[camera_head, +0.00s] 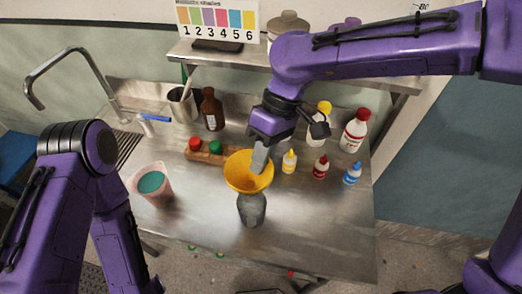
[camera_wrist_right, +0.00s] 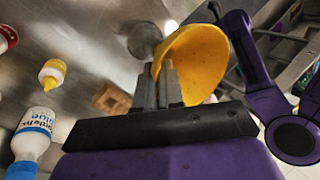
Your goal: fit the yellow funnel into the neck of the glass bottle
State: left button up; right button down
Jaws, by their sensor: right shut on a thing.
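The yellow funnel (camera_head: 240,180) is held by my right gripper (camera_head: 260,158), whose fingers are shut on its rim. It also shows in the right wrist view (camera_wrist_right: 202,62) between the fingers (camera_wrist_right: 165,82). The grey glass bottle (camera_head: 252,210) stands upright on the steel counter, directly below the funnel in the head view. Part of the bottle (camera_wrist_right: 146,38) shows beside the funnel in the wrist view. The funnel hides the bottle's mouth, and I cannot tell whether the spout is inside the neck. My left gripper is out of view.
A pink-rimmed beaker with green liquid (camera_head: 151,183) stands left on the counter (camera_head: 310,235). A wooden rack with red and green caps (camera_head: 208,155) and a brown bottle (camera_head: 211,110) are behind. Small yellow (camera_head: 289,162), red (camera_head: 321,167) and blue (camera_head: 352,173) bottles stand right.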

jog(key=shift+f, duration=0.3)
jog(key=c, duration=1.2)
grip_release()
jog(key=v, duration=1)
jog(key=shift+d+r, duration=0.15)
jog(key=shift+r, duration=0.05)
